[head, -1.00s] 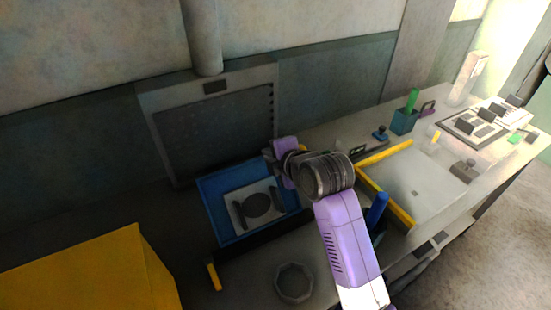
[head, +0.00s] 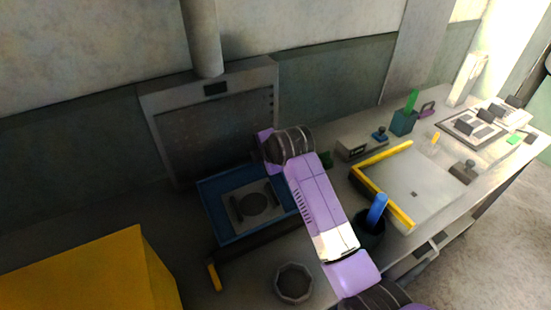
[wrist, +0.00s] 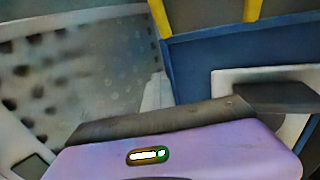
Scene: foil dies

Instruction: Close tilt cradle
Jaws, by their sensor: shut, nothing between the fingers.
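I take the blue-rimmed tray (head: 222,240) at the foot of the wall to be the tilt cradle, though I cannot be sure. It holds a pale plate (head: 232,218) with a dark round disc (head: 253,204) between two dark bars. The wrist view shows its blue side (wrist: 205,65) and a corner of the pale plate (wrist: 225,77). My gripper (head: 265,148) is shut and empty at the tray's far right, in front of the dark wall panel. Its fingertips are hidden in the head view. My arm covers the tray's right edge. I cannot tell whether my gripper touches it.
A dark panel in a grey frame (head: 158,97) stands behind the tray. A yellow box (head: 85,270) is at the near left. A grey ring-shaped holder (head: 294,284) and a dark cup with a blue handle (head: 377,210) stand in front. A yellow-edged pale board (head: 425,182) lies right.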

